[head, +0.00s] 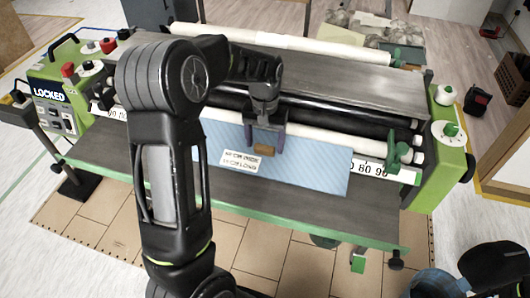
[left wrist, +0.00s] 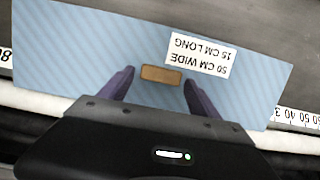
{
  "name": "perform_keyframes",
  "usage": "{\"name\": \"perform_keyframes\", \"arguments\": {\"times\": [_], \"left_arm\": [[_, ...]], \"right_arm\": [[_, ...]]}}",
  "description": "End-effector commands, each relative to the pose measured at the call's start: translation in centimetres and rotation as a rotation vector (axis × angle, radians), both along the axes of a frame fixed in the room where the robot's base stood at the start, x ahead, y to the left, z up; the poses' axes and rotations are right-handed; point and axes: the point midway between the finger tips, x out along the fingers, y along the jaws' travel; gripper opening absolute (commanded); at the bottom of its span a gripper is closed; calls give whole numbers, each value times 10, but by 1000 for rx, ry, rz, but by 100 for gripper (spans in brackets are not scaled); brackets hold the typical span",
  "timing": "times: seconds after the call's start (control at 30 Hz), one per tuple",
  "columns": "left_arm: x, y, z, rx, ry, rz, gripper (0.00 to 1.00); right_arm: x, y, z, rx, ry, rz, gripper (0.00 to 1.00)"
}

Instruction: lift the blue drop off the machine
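The blue drop (head: 320,167) is a flat, light blue striped sheet lying on the front of the wallpaper machine (head: 120,160). It carries a white label (head: 240,163) and a small brown block (head: 265,150). In the left wrist view the drop (left wrist: 85,55) spans most of the picture, with the label (left wrist: 200,55) reading 50 cm wide, 15 cm long. My left gripper (head: 264,140) is over the drop, its two purple fingers open on either side of the brown block, which also shows in the left wrist view (left wrist: 161,73). My right gripper is not visible.
White and black rollers (head: 370,145) run behind the drop, with a numbered scale (head: 375,169) beside it. The grey front board (head: 310,213) is partly bare.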

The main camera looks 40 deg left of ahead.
Motion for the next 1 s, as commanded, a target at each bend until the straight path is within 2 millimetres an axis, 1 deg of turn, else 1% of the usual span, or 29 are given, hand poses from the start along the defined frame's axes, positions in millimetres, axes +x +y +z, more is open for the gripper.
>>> {"name": "perform_keyframes", "arguments": {"times": [0.03, 0.07, 0.77, 1.0], "left_arm": [[0, 0, 0, 0, 0, 0, 67], [0, 0, 0, 0, 0, 0, 64], [0, 0, 0, 0, 0, 0, 7], [0, 0, 1, 0, -1, 0, 7]], "right_arm": [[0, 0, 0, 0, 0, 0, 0], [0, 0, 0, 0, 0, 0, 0], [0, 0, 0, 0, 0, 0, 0], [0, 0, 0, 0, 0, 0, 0]]}}
